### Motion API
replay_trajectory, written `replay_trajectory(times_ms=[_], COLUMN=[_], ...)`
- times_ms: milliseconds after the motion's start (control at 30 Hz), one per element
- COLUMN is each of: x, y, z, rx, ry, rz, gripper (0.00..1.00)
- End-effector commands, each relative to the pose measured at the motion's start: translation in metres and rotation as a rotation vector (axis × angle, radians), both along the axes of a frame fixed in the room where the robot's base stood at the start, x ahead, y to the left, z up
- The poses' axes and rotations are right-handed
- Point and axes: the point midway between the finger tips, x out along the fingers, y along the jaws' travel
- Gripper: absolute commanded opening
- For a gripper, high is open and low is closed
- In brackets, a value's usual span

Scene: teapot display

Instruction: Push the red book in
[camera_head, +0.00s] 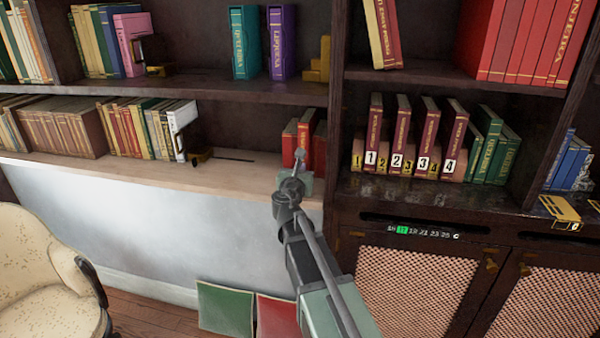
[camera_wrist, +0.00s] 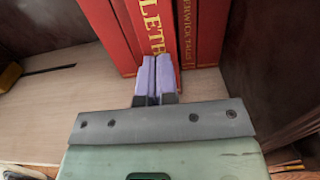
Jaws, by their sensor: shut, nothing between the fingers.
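A red book (camera_wrist: 155,28) with large gold letters on its spine stands upright on the shelf in the wrist view, between other red books. In the head view the red books (camera_head: 304,135) form a small group at the right end of the lower left shelf. My gripper (camera_wrist: 156,64) is shut and empty, its lilac fingertips in front of the lower part of the lettered spine. I cannot tell whether they touch it. In the head view my gripper (camera_head: 301,160) is at the front of this group and hides part of the books' lower ends.
A dark upright panel (camera_wrist: 262,50) bounds the books on the right. Numbered dark red books (camera_head: 402,130) stand in the cabinet at right.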

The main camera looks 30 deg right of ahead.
Motion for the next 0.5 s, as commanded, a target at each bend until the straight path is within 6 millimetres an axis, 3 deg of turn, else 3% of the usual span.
replay_trajectory(times_ms=[233,500], x=[0.034,0.037], y=[-0.025,-0.030], z=[0.000,0.000], rx=[0.000,-0.001], ry=[0.000,0.001], rz=[-0.002,-0.001], gripper=[0.00,0.00])
